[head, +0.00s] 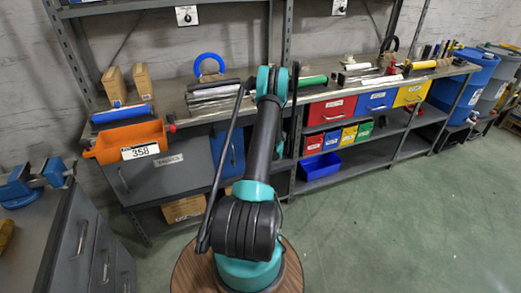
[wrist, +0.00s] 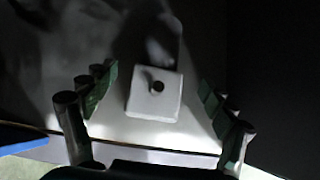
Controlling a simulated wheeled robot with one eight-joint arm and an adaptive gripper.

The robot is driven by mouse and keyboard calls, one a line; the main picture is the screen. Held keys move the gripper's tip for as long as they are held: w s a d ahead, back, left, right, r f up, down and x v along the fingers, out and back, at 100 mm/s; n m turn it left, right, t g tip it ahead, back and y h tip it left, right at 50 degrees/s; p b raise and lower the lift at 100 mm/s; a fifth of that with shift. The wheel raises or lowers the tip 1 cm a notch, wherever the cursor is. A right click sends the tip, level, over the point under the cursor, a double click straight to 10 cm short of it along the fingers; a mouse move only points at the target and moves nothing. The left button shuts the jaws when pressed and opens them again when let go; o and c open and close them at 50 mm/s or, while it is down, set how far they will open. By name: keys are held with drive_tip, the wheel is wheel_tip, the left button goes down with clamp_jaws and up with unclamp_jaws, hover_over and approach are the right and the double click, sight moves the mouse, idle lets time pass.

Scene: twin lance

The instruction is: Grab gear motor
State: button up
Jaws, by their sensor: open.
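A pale, square-faced block with a dark round stub at its centre, which looks like the gear motor (wrist: 145,104), sits in the middle of the wrist view. My gripper (wrist: 160,97) is open, with one finger to the left of the block and one to the right. Gaps show between the block and both green-padded fingers. How far the block is from the fingertips in depth I cannot tell. In the head view my arm covers the place where my gripper works, and I cannot make out the gear motor there.
A workbench shelf unit runs along the wall, with an orange bin (head: 125,143), a blue ring (head: 209,64) and several tools on top. Labelled red (head: 331,110), blue and yellow drawers lie to the right. A vise (head: 35,180) stands at left. The green floor at right is clear.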

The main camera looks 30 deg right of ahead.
drive_tip(key=shift+x, duration=3.35)
drive_tip(key=shift+s+a+f, duration=0.1)
drive_tip(key=shift+s+f, duration=0.05)
clamp_jaws()
